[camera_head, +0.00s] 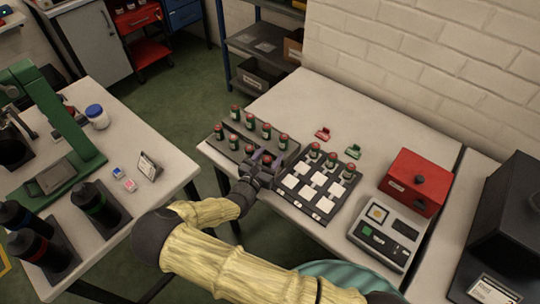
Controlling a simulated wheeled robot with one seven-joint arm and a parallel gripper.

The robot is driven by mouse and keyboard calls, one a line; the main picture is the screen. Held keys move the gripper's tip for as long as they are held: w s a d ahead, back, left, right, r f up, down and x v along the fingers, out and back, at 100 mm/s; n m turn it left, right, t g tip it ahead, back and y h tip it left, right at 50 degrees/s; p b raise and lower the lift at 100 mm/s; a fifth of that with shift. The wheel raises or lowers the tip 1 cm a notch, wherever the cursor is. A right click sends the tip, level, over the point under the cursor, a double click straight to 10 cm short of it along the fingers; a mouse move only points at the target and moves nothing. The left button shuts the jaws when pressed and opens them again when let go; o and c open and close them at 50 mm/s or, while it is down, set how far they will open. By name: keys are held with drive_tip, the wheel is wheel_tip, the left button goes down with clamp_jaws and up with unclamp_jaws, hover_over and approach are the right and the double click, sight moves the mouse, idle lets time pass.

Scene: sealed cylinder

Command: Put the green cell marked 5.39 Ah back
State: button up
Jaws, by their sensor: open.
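Several green cells with reddish tops stand upright in a dark grey rack (213,148) on the middle table; one is the cell (250,120) in its back row. A dark board with white squares (318,205) lies to its right, and green cells (331,160) stand along its far edge. The capacity markings are too small to read, so I cannot tell which cell is 5.39 Ah. My gripper (265,159) is open at the rack's right front corner. A cell top shows at its fingers; I cannot tell whether they touch it. My wrist hides part of that corner.
A red box (415,182) and a grey instrument (384,234) stand right of the board. A red clip (322,134) and a green clip (353,151) lie behind it. A brick wall bounds the back. The table behind the rack is clear.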

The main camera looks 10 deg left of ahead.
drive_tip(key=shift+r, duration=0.2)
drive_tip(key=b+v, duration=0.1)
drive_tip(key=v, duration=1.1)
drive_tip(key=shift+b, duration=0.3)
